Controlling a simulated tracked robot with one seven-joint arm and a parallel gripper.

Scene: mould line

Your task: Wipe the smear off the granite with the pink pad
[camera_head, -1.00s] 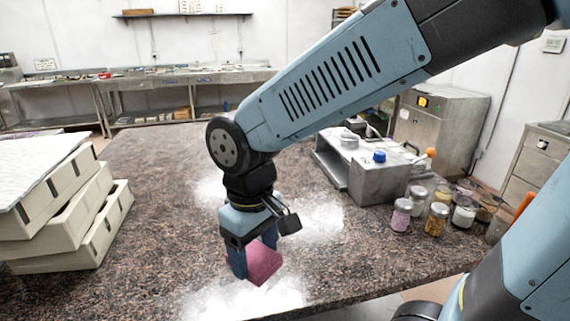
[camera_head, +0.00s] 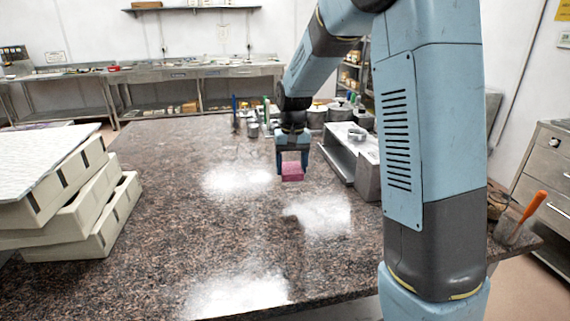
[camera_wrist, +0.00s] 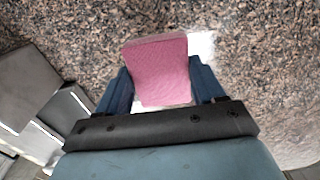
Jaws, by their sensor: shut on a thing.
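The pink pad (camera_head: 292,173) is held between the two blue fingers of my gripper (camera_head: 292,166), far back over the granite top (camera_head: 150,220). In the wrist view the pad (camera_wrist: 160,70) fills the space between the fingers. I cannot tell whether the pad touches the granite. Whitish patches lie on the granite: one left of the pad (camera_head: 238,180), one nearer and to the right (camera_head: 320,213), one at the front edge (camera_head: 238,294). A white patch also shows beside the pad in the wrist view (camera_wrist: 204,44). I cannot tell smear from glare among them.
Stacked cream moulds (camera_head: 85,215) stand at the left. A grey metal unit (camera_head: 350,155) stands close to the right of my gripper, with pots (camera_head: 316,118) behind. An orange-handled scraper (camera_head: 530,210) is at the right edge. The left-middle granite is clear.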

